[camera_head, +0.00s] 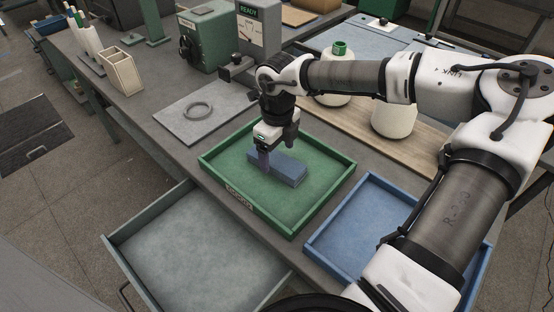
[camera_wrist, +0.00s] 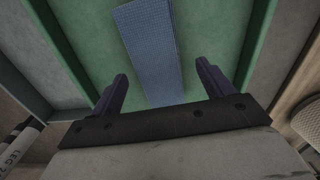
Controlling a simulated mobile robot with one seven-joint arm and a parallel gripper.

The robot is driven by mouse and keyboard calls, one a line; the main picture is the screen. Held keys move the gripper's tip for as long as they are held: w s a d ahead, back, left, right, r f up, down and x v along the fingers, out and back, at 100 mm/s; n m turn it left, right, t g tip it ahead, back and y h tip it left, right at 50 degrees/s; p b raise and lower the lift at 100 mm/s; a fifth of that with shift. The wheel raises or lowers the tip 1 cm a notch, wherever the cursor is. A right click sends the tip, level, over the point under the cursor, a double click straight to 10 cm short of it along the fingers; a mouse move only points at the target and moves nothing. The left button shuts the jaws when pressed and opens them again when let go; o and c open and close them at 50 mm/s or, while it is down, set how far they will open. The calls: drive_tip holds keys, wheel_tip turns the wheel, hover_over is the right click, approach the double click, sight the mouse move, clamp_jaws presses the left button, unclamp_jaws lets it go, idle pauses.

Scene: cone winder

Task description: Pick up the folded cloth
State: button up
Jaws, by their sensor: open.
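The folded cloth (camera_head: 287,171) is a blue-grey, textured, narrow bundle lying in the green tray (camera_head: 324,206). In the wrist view the cloth (camera_wrist: 152,47) runs from the top edge down between my two fingers. My gripper (camera_head: 264,160) is over the left end of the cloth in the head view and hides part of it. In the wrist view my gripper (camera_wrist: 161,88) is open, with one purple finger on each side of the cloth and a gap to each. I cannot tell how far the fingertips are above the tray floor.
A blue tray (camera_head: 327,213) stands to the right of the green tray. An open, empty drawer (camera_head: 190,250) juts out below the bench at the left. A grey plate with a ring (camera_head: 197,110) lies behind the tray. White cones (camera_head: 393,121) stand behind my arm.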

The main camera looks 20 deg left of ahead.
drive_tip(key=shift+s+f, duration=0.1)
drive_tip(key=shift+f, duration=1.25)
drive_tip(key=c, duration=1.1)
drive_tip(key=shift+o, duration=0.2)
drive_tip(key=shift+r, duration=0.1)
